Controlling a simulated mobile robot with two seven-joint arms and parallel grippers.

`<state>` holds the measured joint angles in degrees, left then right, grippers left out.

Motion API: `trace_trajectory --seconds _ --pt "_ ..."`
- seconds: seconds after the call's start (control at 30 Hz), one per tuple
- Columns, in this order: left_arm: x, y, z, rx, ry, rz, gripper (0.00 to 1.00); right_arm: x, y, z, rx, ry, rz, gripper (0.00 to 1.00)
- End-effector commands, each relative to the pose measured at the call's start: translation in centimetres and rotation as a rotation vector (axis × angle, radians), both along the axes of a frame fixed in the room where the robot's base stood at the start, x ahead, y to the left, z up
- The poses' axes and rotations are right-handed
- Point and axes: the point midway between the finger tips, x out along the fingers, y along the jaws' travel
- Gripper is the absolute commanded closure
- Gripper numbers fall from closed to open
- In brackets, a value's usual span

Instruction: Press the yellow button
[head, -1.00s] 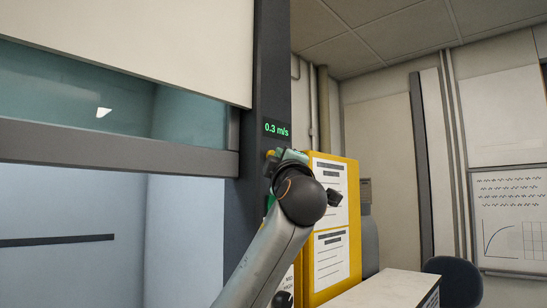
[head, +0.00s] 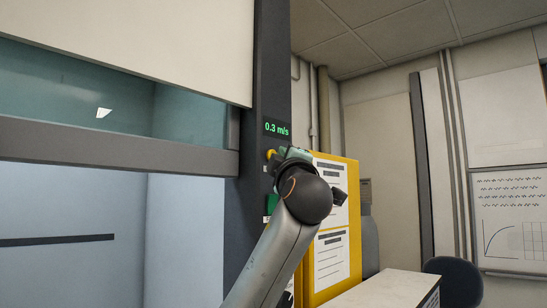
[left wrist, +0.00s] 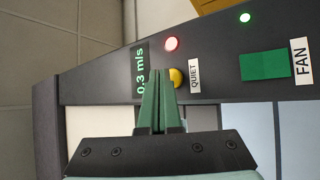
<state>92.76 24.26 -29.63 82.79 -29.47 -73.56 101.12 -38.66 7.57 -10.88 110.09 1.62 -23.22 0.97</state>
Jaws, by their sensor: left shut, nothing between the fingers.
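The yellow button (head: 270,154) sits on the dark post beside the fume hood, just under the green 0.3 m/s display (head: 276,129). In the left wrist view the yellow button (left wrist: 177,78) is round, beside a white QUIET label (left wrist: 194,74), and partly hidden behind the fingers. My left gripper (left wrist: 158,72) is shut and empty, its green fingertips appearing just to the left of the button. I cannot tell whether they touch the panel. In the head view my left gripper (head: 292,154) is close to the right of the button, its fingertips unclear. My right gripper is not in view.
A green FAN switch (left wrist: 265,65), a red light (left wrist: 171,43) and a green light (left wrist: 245,17) share the panel. A yellow cabinet (head: 354,220) with papers stands right of the post. The hood sash (head: 110,150) is at left.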

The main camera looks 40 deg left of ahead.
Motion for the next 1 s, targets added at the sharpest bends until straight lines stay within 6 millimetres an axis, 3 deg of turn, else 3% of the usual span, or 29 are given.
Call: trace_trajectory --seconds 0.4,0.8,1.0 --pt "0.0 -0.5 0.0 0.001 0.0 -0.001 1.0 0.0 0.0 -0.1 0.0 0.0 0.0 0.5" --pt "-0.3 -4.4 0.0 0.0 0.0 -0.003 1.0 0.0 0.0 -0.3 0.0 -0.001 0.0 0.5" --pt "-0.4 -5.3 0.0 0.001 0.0 -0.001 1.0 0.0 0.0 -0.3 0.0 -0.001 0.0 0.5"
